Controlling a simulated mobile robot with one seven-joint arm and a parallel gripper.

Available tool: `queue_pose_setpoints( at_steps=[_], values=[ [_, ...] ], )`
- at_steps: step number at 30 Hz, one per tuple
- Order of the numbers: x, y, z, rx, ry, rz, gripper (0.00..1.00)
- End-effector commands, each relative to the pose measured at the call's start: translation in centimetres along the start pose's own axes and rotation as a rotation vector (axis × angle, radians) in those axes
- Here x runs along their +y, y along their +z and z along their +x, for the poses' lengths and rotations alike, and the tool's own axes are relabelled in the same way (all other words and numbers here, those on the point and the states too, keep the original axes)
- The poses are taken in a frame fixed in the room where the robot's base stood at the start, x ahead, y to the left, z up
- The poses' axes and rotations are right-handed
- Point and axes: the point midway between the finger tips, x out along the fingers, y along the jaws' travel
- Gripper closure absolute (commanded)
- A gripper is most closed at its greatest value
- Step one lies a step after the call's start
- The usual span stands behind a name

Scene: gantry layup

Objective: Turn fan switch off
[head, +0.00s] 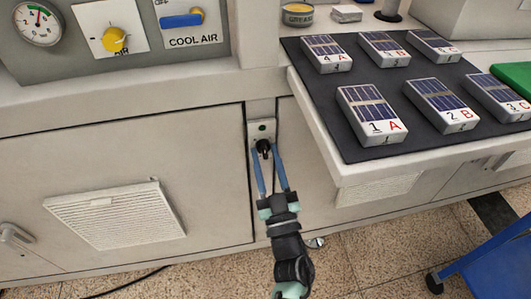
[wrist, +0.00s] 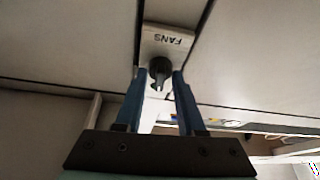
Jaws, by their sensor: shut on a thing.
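The fan switch is a black rotary knob (head: 263,146) on a small pale plate (head: 262,130) set in the narrow strip between two cabinet panels. In the wrist view the plate (wrist: 166,41) reads FANS, upside down, and the knob (wrist: 160,66) sits below the lettering. My gripper (head: 264,153) reaches up to the knob with its two blue fingers. In the wrist view the fingertips of my gripper (wrist: 158,74) are shut on the knob, one on each side. The knob's exact pointer direction is hard to read.
Above left are a gauge (head: 38,24), a yellow knob (head: 115,39) and a blue COOL AIR handle (head: 181,20). A bench with a dark mat (head: 354,146) and several numbered packs juts out at right. A blue cart (head: 495,268) stands lower right.

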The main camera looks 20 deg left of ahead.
Motion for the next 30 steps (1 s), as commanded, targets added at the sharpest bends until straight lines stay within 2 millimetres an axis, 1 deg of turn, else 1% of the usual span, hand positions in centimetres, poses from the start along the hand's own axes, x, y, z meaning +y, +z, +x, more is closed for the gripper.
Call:
queue_pose_setpoints(
  at_steps=[6, 15, 21, 30],
  values=[
    [0.28, -0.13, 0.04, -0.001, -0.077, -0.191, 1.00],
    [0.40, -0.19, 0.06, -0.001, -0.176, -0.426, 1.00],
    [0.38, -0.16, 0.04, -0.001, -0.224, -0.539, 1.00],
    [0.41, -0.15, 0.05, 0.000, -0.260, -0.626, 1.00]
  ],
)
